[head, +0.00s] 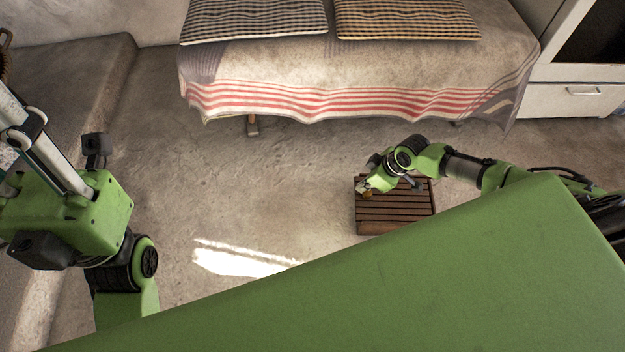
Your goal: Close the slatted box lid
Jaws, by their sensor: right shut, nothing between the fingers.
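The slatted box (395,215) is dark brown wood and sits on the floor right of centre in the head view. Its slatted top looks flat and level, lying over the box; whether a small gap is left along its edge cannot be told. My right gripper (368,189) is shut and empty. It is over the far left part of the slatted top and hides that corner; whether it touches the slats is unclear. My left arm shows at the left edge, but its gripper fingers are not in view.
A bench with a striped cloth (350,95) and two checked cushions (255,20) stands behind the box. A white cabinet (570,98) is at the back right. A low ledge (70,90) runs along the left. The floor left of the box is clear.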

